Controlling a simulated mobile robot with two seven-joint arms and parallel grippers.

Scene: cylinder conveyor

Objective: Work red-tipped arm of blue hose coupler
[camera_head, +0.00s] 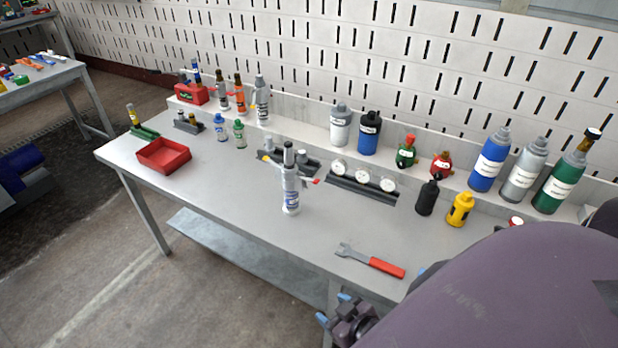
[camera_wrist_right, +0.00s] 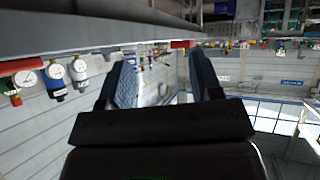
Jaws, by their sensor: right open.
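A silver upright bottle-like fitting (camera_head: 291,190) with a blue label and dark top stands mid-table in the head view. A short red-tipped arm (camera_head: 313,181) sticks out to its right. I cannot tell for sure whether this is the blue hose coupler. My right gripper (camera_head: 335,308) is open and empty at the table's front edge, low in the head view and well apart from the fitting. In the right wrist view its two fingers (camera_wrist_right: 158,60) stand apart with nothing between them. My left gripper is not in view.
A red-handled wrench (camera_head: 372,261) lies near the front edge. A black gauge rack (camera_head: 362,190) stands behind the fitting, and a red tray (camera_head: 163,156) is at left. Bottles, including a blue one (camera_head: 490,160), line the back. Free tabletop (camera_head: 225,190) lies left of the fitting.

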